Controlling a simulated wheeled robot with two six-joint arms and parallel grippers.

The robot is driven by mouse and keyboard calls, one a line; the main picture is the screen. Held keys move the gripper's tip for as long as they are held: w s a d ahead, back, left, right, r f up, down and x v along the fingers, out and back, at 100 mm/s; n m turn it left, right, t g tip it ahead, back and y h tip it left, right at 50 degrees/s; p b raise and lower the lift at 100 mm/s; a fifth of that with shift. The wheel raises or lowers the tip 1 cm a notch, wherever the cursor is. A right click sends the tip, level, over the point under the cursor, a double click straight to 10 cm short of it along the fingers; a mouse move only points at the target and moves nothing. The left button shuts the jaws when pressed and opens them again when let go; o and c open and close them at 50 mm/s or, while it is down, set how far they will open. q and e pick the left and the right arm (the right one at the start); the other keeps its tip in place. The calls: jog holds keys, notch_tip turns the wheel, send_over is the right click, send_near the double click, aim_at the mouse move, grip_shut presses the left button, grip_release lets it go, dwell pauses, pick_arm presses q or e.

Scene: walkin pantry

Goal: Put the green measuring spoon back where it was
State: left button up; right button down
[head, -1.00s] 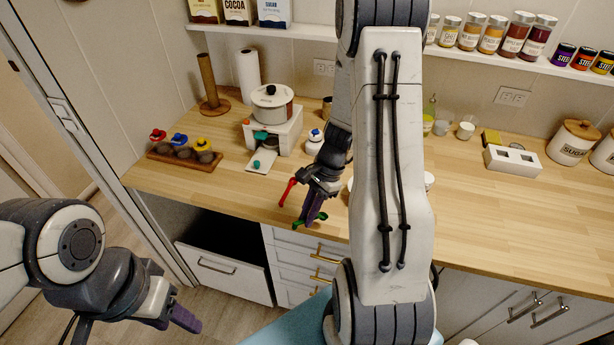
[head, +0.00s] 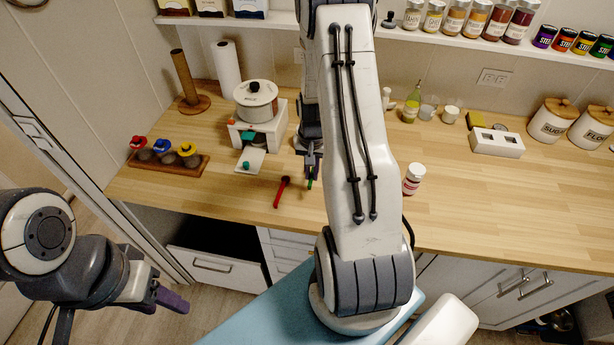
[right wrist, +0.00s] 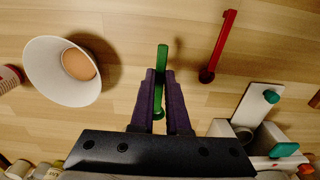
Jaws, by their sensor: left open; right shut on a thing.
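The green measuring spoon (right wrist: 161,62) is between the purple fingers of my right gripper (right wrist: 161,80), which is shut on it. In the head view a little of the green spoon (head: 309,184) shows below the right gripper (head: 311,165), over the counter; most is hidden by the fingers and arm. I cannot tell whether it touches the wood. A red measuring spoon (head: 283,190) lies on the counter to the left of the right gripper; it also shows in the right wrist view (right wrist: 219,45). My left gripper (head: 172,296) is open and empty, low in front of the counter.
A white stand (head: 262,135) with a pot (head: 257,98) and a teal-knobbed slab (head: 250,161) is behind the red spoon. A white cup (right wrist: 50,85) and a red-labelled bottle (head: 413,179) are on the other side. A wooden rack (head: 165,163) with coloured tops stands left. The front-right counter is clear.

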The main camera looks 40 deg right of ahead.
jog(key=shift+w+a+f, duration=0.3)
jog(key=shift+w+f, duration=0.15)
jog(key=shift+w, duration=0.25)
notch_tip(320, 180, down, 4)
jog(key=shift+r+p, duration=0.2)
jog(key=shift+p, duration=0.8)
jog(key=shift+f, duration=0.25)
jog(key=shift+f, duration=0.15)
jog(key=c, duration=0.9)
grip_release()
